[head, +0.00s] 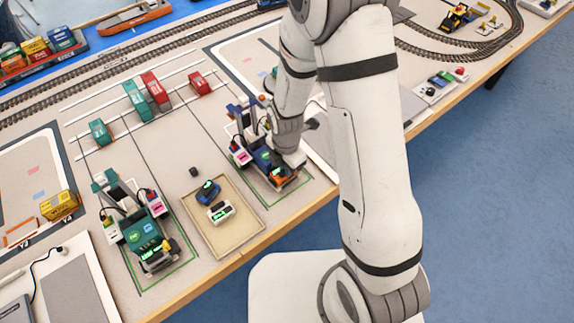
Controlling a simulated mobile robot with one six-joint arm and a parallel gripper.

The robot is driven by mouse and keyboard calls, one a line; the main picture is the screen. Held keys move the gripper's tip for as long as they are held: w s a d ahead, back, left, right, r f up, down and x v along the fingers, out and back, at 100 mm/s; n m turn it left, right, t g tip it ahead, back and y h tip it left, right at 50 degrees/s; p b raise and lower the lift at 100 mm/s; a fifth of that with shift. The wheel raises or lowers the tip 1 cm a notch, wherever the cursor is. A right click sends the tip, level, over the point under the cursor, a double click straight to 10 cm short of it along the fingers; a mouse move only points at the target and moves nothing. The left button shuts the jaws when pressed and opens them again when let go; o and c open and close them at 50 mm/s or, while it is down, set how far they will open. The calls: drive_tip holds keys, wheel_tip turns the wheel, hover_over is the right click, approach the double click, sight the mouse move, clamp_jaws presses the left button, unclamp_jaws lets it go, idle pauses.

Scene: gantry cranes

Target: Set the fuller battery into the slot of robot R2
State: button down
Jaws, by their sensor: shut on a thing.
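My gripper (291,161) reaches down over the front end of the right-hand small wheeled robot (262,158). It is shut on what looks like an orange and dark battery (281,178) with a green light; the fingertips are mostly hidden by the wrist. The battery is at this robot's front end, but I cannot tell whether it is seated in the slot. A similar robot (142,232) stands at the left with green lights at its front. The robots' name labels are not readable.
A small dark block (194,171) lies behind the tray. Red and teal containers (150,92) stand farther back, before the rail tracks (110,72). A yellow container (60,205) is at the left. The table's wooden front edge (235,262) is close to the tray.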

drive_tip(key=shift+f, duration=0.15)
drive_tip(key=c, duration=1.4)
unclamp_jaws()
drive_tip(key=shift+r+b, duration=0.4)
drive_tip(key=shift+r, duration=3.55)
drive_tip(key=s+d+r+m+t, duration=0.1)
drive_tip(key=s+d+r+m, duration=0.5)
drive_tip(key=r+m, duration=0.3)
drive_tip(key=s+d+r+m+t, duration=0.2)
drive_tip(key=s+d+r+m, duration=0.4)
drive_tip(key=r+m, duration=0.4)
drive_tip(key=m, duration=0.6)
drive_tip(key=shift+s+d+r, duration=0.3)
